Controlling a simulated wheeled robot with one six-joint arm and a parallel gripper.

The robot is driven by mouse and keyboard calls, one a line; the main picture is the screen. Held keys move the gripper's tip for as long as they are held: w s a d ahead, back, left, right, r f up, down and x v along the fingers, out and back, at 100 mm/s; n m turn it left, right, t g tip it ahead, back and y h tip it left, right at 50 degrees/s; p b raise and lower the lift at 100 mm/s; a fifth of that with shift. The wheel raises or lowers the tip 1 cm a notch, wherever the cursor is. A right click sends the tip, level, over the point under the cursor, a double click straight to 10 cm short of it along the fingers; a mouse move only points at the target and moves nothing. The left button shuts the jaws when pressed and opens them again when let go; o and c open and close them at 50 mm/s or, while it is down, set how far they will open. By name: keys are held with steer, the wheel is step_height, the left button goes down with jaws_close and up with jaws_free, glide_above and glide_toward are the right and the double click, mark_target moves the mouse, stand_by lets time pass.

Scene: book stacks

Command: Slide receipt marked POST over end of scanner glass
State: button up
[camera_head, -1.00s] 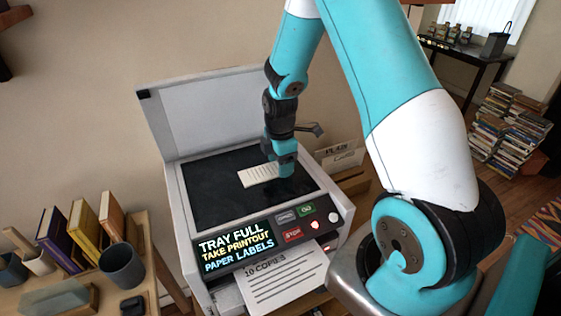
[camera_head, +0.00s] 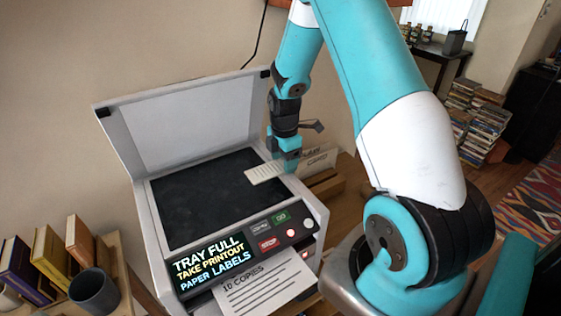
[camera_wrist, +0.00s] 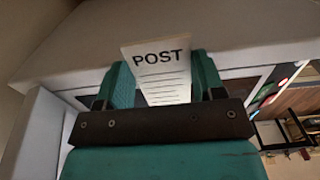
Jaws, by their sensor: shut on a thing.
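The receipt (camera_head: 265,173) is a small pale slip with printed lines. In the wrist view it reads POST (camera_wrist: 160,62) and sits between my two teal fingers. My gripper (camera_head: 286,166) is shut on it at the right edge of the scanner. The slip's free end points left, over the right edge of the dark scanner glass (camera_head: 205,195). I cannot tell whether it touches the glass. The scanner lid (camera_head: 190,120) stands open behind the glass.
The scanner's panel (camera_head: 222,256) reads TRAY FULL, TAKE PRINTOUT, PAPER LABELS. A printout marked 10 COPIES (camera_head: 262,287) sticks out below. A card (camera_head: 318,160) stands to the right, partly hidden. A dark cup (camera_head: 93,291) and upright books (camera_head: 45,256) are at lower left.

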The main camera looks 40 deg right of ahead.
steer(key=shift+s+d, duration=0.2)
steer(key=shift+d, duration=0.7)
steer(key=o, duration=1)
steer(key=shift+c, duration=0.2)
step_height(320, 180, up, 17)
steer(key=b, duration=0.3)
steer(key=shift+r, duration=0.2)
